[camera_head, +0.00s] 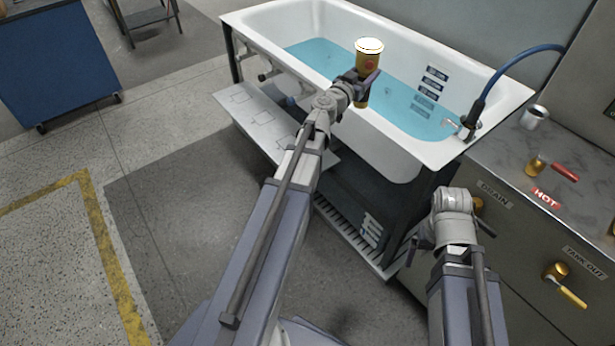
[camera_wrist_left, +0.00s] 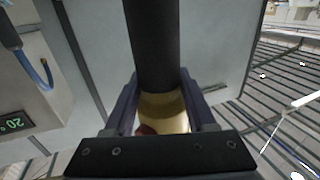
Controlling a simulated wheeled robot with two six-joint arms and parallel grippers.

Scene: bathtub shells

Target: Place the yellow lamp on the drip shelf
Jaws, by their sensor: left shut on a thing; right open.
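The yellow lamp (camera_head: 368,61), a short cylinder with a white top and a red mark, is upright in my left gripper (camera_head: 362,86), above the tub's water near its front rim. In the left wrist view the fingers close on both sides of its yellow band (camera_wrist_left: 165,112), with a dark cylindrical part (camera_wrist_left: 155,45) beyond. The drip shelf appears to be the pale ledge (camera_head: 243,113) with drawn outlines along the tub's front, left of the lamp; my left arm covers part of it. My right gripper (camera_head: 450,236) is open and empty by the counter front.
The white bathtub (camera_head: 262,27) holds blue water (camera_head: 395,104). A blue hose (camera_head: 515,58) arches over its right end. The counter (camera_head: 505,155) at right carries a metal cup (camera_head: 534,116) and a red-handled valve (camera_head: 563,172). A slatted grate (camera_head: 345,232) lies low beneath the tub.

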